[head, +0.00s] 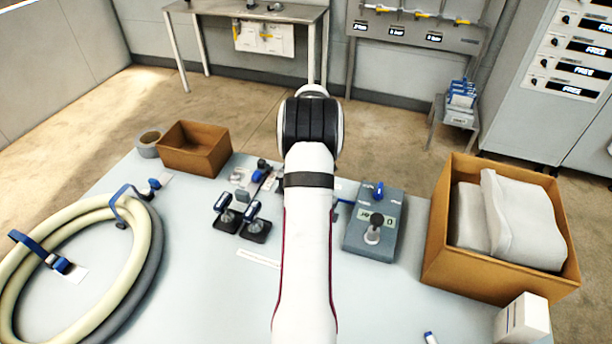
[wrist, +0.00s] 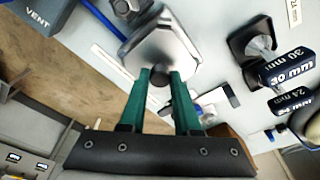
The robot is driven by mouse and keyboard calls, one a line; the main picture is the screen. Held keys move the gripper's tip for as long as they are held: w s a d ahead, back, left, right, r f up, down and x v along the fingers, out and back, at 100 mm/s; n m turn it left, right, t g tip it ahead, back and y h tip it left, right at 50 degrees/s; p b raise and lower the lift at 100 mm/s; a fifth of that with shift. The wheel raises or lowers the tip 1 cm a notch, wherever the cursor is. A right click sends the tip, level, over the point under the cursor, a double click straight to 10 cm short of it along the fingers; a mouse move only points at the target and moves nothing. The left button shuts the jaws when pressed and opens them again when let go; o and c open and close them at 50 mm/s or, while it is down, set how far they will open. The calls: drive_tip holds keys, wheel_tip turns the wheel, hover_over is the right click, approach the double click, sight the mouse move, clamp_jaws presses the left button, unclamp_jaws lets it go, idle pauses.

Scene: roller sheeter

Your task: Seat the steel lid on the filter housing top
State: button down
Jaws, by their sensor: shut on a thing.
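The steel lid (wrist: 168,48) shows in the wrist view as a shiny, angular metal piece with a small dark knob (wrist: 160,78). My gripper (wrist: 160,76), with green fingers, is shut on this knob, and the lid extends beyond the fingertips. I cannot tell whether the lid touches anything below it. I cannot make out the filter housing; it may be hidden by the lid or my arm. In the head view, my own arm covers the gripper and lid.
A grey control box (head: 388,240) with a blue lever stands right of my arm; its VENT label (wrist: 37,21) shows in the wrist view. Two size-marked blue-handled tools (head: 253,222) stand left.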

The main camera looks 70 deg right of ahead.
drive_tip(key=shift+c, duration=0.7)
unclamp_jaws()
drive_tip(key=shift+r, duration=3.5)
drive_tip(key=shift+w, duration=0.1)
